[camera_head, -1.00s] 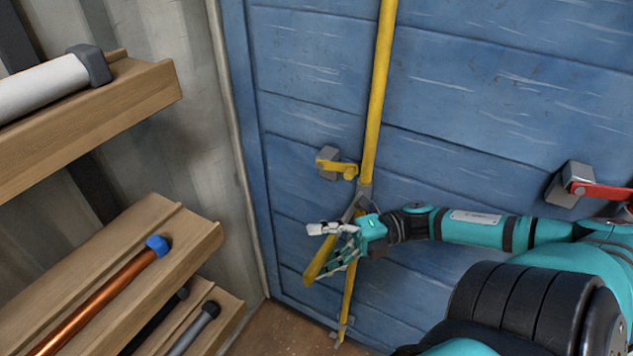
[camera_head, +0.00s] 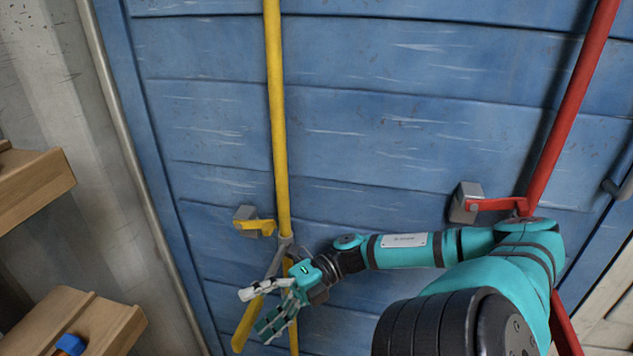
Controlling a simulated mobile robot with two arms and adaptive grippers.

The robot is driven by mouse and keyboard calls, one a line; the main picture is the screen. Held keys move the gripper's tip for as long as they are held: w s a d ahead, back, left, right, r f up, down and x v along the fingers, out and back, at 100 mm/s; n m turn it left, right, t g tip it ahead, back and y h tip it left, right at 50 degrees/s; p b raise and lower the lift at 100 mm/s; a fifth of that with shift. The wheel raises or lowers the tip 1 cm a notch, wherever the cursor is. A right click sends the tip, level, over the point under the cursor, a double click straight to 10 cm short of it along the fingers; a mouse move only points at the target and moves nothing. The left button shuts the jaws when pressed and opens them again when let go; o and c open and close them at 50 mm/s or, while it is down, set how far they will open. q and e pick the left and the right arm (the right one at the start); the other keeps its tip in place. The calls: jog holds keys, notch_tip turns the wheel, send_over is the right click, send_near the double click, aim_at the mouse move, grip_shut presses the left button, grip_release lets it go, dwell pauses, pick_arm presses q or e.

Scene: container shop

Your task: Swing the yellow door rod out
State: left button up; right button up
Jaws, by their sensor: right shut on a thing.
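The yellow door rod (camera_head: 277,110) runs upright along the blue door (camera_head: 390,60). A grey bracket (camera_head: 285,246) sits on its lower part. A yellow handle (camera_head: 246,325) slants down and left from there. My right gripper (camera_head: 262,310) is at this handle, with its fingers closed around it; the fingers partly hide it. My left gripper is not in view.
A red rod (camera_head: 570,110) with a red latch (camera_head: 495,204) and grey block (camera_head: 466,203) is on the right, partly behind my arm. Wooden shelves (camera_head: 95,325) stand at the left, one bearing a blue-capped bar (camera_head: 70,344). The upper door face is clear.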

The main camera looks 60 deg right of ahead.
jog(key=shift+s+d+r, duration=0.2)
jog(key=shift+d+r, duration=0.15)
jog(key=shift+r, duration=0.25)
jog(key=shift+c, duration=1.4)
jog(key=f+p+v, duration=0.2)
jog(key=v, duration=0.7)
jog(key=s+f+p+v, duration=0.1)
jog(key=f+v, duration=0.1)
jog(key=v, duration=0.8)
jog(key=shift+p, duration=0.4)
jog(key=shift+a+r, duration=0.1)
